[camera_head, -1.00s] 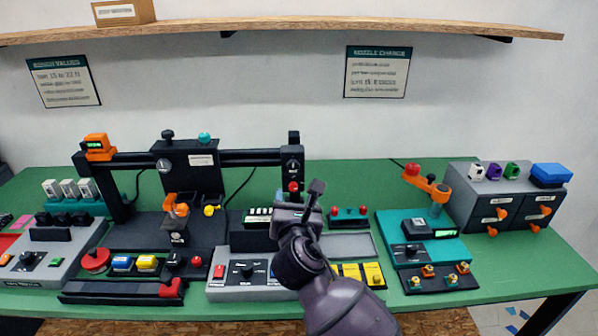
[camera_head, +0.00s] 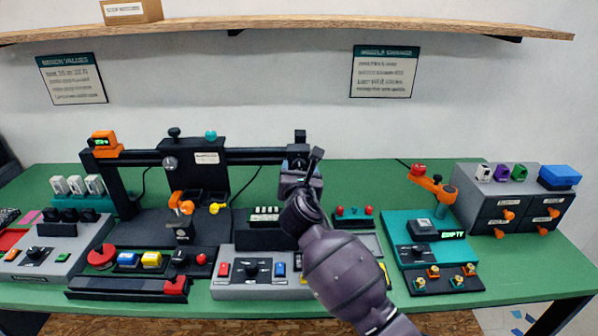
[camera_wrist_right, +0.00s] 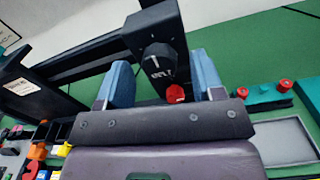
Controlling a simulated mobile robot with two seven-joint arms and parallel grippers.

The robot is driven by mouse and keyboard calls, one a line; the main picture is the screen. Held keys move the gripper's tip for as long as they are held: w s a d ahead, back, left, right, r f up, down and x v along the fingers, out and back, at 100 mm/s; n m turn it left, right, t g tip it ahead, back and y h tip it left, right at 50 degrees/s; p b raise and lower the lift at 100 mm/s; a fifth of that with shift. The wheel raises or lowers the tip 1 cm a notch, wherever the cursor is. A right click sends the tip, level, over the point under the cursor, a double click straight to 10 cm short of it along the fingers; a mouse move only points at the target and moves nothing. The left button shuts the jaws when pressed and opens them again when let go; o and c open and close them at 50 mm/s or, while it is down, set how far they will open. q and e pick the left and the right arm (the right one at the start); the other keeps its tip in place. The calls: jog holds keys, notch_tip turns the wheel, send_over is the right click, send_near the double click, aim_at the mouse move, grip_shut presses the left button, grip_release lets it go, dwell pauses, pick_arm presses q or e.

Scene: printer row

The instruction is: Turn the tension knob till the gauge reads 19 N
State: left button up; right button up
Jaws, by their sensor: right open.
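The tension knob (camera_wrist_right: 157,58) is black with a white pointer mark. It sits on the dark block at the right end of the printer's gantry, above a "BELT" label and a red button (camera_wrist_right: 175,93). My right gripper (camera_wrist_right: 161,66) is open, with one blue finger on each side of the knob; I cannot tell whether they touch it. In the head view my right gripper (camera_head: 303,172) covers much of that block, and the knob is largely hidden. The gauge (camera_head: 103,141) is an orange box with a small green display at the gantry's left end; its number is too small to read.
The black printer gantry (camera_head: 250,157) runs left from the knob block. A grey control panel (camera_head: 232,291) stands below my right gripper. A teal station (camera_head: 405,258) and grey drawers (camera_head: 484,207) stand to the right.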

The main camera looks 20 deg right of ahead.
jog(key=shift+c, duration=0.3)
jog(key=c, duration=0.9)
jog(key=shift+o, duration=0.2)
jog(key=m+p, duration=0.1)
jog(key=m, duration=0.1)
jog(key=shift+m, duration=1.2)
jog(key=m, duration=0.3)
jog(key=shift+a+m, duration=0.1)
jog(key=shift+m, duration=0.3)
jog(key=m, duration=0.5)
jog(key=shift+b, duration=0.4)
